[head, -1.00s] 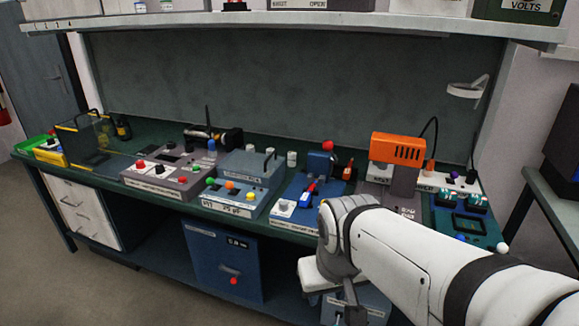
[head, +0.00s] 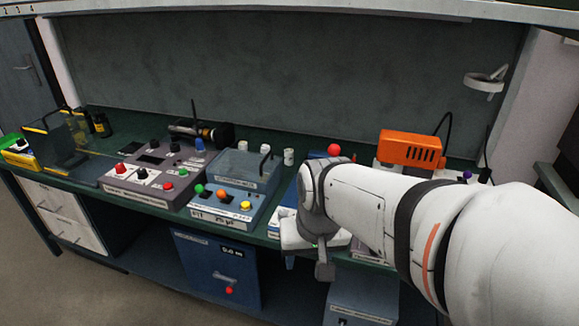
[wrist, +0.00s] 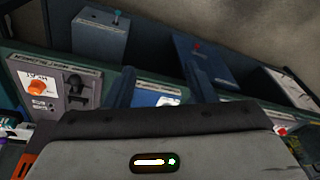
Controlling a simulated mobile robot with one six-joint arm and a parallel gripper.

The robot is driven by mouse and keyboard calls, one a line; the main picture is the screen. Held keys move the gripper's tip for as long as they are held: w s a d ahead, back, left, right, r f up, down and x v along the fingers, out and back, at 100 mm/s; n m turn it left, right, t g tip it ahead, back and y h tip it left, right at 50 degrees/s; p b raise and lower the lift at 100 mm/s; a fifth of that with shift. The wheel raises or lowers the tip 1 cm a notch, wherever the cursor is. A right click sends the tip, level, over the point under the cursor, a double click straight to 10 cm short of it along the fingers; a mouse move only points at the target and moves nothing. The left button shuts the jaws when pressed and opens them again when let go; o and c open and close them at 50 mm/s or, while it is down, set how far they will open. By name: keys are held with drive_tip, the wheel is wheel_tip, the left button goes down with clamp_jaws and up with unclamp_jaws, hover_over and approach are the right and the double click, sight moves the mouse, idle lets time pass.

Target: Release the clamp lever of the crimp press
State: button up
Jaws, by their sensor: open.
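The crimp press seems to be the blue machine right of the grey-blue lidded box. In the head view my arm covers most of it; a strip of its blue base (head: 290,195) and a red ball knob (head: 334,150) show. A red-handled lever on its front, visible earlier, is hidden now. In the wrist view my gripper (wrist: 162,82) is open, its two dark fingers apart, with a blue front and white label (wrist: 158,99) beyond and between them. I cannot see the clamp lever there, nor tell any contact.
The lidded box (head: 246,168) and a grey control box (head: 155,175) stand to the left. An orange tool head (head: 411,149) stands to the right. A panel with an orange knob (wrist: 38,87) is close in the wrist view.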

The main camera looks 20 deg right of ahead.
drive_tip(key=w+d+f+m+y+p, duration=0.1)
drive_tip(key=w+d+m+p, duration=0.4)
drive_tip(key=w+m, duration=0.4)
drive_tip(key=w+d+f+m+y+p, duration=0.15)
drive_tip(key=w+d+m+p, duration=0.25)
drive_tip(key=w+d+m, duration=0.5)
drive_tip(key=w+d+f+m+p, duration=0.2)
drive_tip(key=w+d+f+m, duration=0.1)
drive_tip(key=w+d+f, duration=0.15)
drive_tip(key=shift+y, duration=0.45)
drive_tip(key=x, duration=0.7)
drive_tip(key=shift+s+f+p, duration=0.1)
drive_tip(key=shift+p, duration=0.3)
drive_tip(key=shift+c, duration=0.3)
